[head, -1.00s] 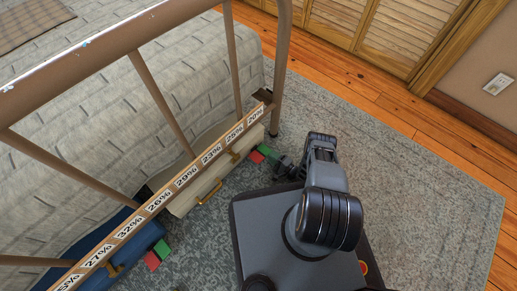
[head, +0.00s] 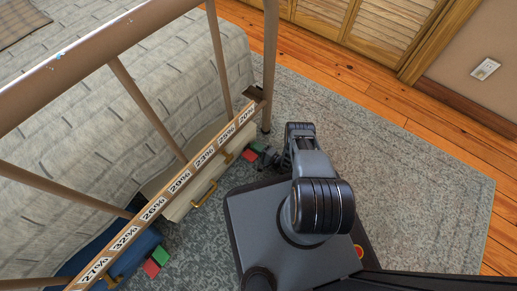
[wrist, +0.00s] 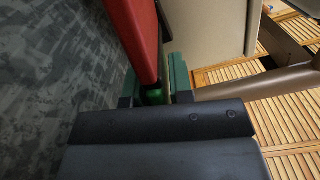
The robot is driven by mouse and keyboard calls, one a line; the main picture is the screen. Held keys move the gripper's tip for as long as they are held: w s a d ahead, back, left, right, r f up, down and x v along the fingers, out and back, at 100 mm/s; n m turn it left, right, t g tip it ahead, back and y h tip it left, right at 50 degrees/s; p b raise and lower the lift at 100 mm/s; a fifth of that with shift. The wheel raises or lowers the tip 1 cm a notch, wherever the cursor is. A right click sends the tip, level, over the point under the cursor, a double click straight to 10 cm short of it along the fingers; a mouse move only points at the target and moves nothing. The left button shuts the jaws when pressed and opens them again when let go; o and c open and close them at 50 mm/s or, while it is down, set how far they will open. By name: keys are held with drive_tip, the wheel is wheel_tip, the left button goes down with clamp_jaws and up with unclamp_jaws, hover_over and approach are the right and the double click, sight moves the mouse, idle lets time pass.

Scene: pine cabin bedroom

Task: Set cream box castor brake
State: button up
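The cream box (head: 195,195) with brass handles sits low under the bed's side rail, mostly hidden by the rail and bed. At its far right end are a red block (head: 249,155) and a green block (head: 257,146), apparently its castor brake pedal. My gripper (head: 271,155) is low beside them, small and partly hidden by my arm. In the wrist view the red part (wrist: 138,30) is large and close, with a green part (wrist: 153,96) below it. My gripper (wrist: 154,82) has its two fingers apart around the lower end of the red part. Contact cannot be told.
A blue box (head: 125,255) with its own red block (head: 151,268) and green block (head: 161,254) lies nearer. The bed rail (head: 150,210) carries percentage labels. A bed post (head: 270,70) stands just behind my gripper. The rug (head: 410,190) on the right is clear.

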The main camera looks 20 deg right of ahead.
clamp_jaws()
drive_tip(key=shift+d, duration=0.1)
drive_tip(key=n, duration=0.2)
drive_tip(key=r+n, duration=0.1)
drive_tip(key=n, duration=0.2)
drive_tip(key=shift+r, duration=0.2)
drive_tip(key=shift+o, duration=1.6)
unclamp_jaws()
